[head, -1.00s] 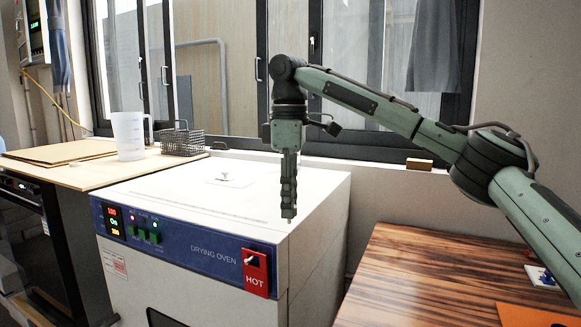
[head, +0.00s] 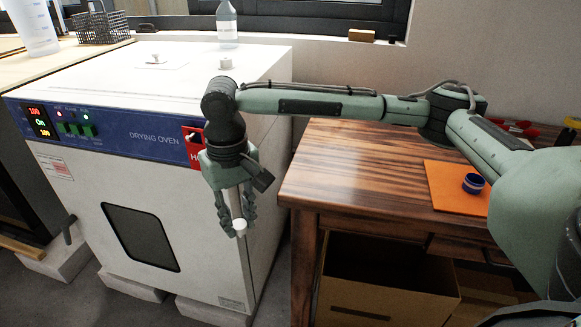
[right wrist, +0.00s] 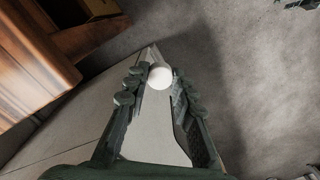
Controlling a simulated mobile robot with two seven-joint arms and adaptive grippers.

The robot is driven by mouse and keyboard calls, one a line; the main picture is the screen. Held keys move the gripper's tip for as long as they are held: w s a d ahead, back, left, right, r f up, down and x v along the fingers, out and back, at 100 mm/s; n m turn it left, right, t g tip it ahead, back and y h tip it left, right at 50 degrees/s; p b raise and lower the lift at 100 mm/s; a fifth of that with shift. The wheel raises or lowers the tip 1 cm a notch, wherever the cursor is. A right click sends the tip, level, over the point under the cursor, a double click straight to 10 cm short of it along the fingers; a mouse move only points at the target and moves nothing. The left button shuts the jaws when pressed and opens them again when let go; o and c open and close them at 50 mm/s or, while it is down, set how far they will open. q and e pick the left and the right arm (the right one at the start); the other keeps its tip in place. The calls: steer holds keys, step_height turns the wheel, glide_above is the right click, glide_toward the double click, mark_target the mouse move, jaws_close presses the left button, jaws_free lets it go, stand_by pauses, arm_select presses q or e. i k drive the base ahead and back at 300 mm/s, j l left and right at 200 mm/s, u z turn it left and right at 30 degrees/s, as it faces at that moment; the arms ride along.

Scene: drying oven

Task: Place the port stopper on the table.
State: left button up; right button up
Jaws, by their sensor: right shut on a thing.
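My right gripper (head: 236,222) points down in front of the drying oven's right front corner, left of the wooden table (head: 340,165). It is shut on a pale, slim piece with a white round end, which looks like the port stopper (head: 240,227). In the right wrist view the white round end (right wrist: 160,77) sits between the fingertips of the gripper (right wrist: 158,88). The fingers hide part of the held piece. The table's near left top is bare. My left gripper is not in view.
An open cardboard box (head: 390,305) is below.

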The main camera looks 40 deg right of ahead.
mark_target(357, 161)
steer(key=k+z, duration=0.1)
steer(key=z, duration=0.25)
steer(key=l+z, duration=0.15)
steer(key=z, duration=0.15)
steer(key=k+l+z, duration=0.1)
steer(key=z, duration=0.25)
